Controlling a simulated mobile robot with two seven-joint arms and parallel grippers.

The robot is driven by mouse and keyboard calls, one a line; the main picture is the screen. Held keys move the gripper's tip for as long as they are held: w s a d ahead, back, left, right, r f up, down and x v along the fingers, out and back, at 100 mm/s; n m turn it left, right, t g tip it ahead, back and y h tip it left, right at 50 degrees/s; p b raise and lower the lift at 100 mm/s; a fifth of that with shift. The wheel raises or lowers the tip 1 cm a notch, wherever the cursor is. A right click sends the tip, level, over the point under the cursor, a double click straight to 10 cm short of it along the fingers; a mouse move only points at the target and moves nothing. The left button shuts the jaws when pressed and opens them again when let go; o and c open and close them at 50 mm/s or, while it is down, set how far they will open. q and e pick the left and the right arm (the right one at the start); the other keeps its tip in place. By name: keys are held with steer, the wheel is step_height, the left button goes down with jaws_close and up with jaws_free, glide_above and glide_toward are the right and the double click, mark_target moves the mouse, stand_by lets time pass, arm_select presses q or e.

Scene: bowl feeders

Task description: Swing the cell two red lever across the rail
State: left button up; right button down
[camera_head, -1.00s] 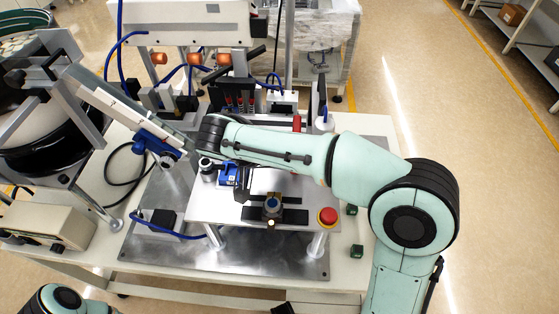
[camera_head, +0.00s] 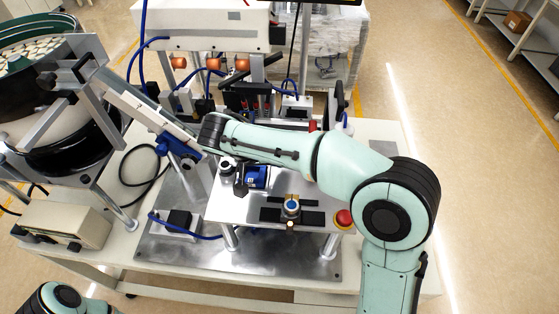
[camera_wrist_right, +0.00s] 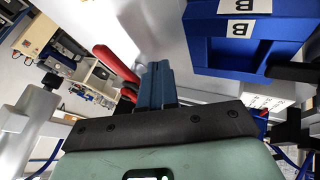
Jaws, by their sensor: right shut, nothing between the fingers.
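A red lever (camera_wrist_right: 116,64) shows in the right wrist view, slanting from upper left toward my fingers. My right gripper (camera_wrist_right: 158,72) is shut and empty, its dark fingers just right of the lever; I cannot tell whether they touch. In the head view my right arm reaches left across the bench, and its wrist end hides much around the gripper. A small red part (camera_head: 312,126) shows behind the arm there; I cannot tell whether it is a lever. No cell number is readable. My left arm's edge shows at bottom left, its gripper out of frame.
A blue bin with B labels (camera_wrist_right: 243,45) is close on the right in the wrist view. In the head view, a red button (camera_head: 344,218) and a blue-topped knob (camera_head: 292,206) sit on the raised plate (camera_head: 240,210). A bowl feeder (camera_head: 50,120) stands at left.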

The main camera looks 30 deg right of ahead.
mark_target(258, 177)
steer(key=a+r, duration=0.2)
steer(key=a, duration=0.1)
steer(key=shift+w+r, duration=0.15)
steer(key=shift+r, duration=0.15)
arm_select(q)
steer(key=shift+w+a+r+p, duration=0.25)
steer(key=shift+w+r+p, duration=0.35)
steer(key=shift+r, duration=0.2)
arm_select(e)
steer(key=v, duration=0.6)
steer(key=shift+d+r, duration=0.15)
steer(key=shift+r, duration=0.15)
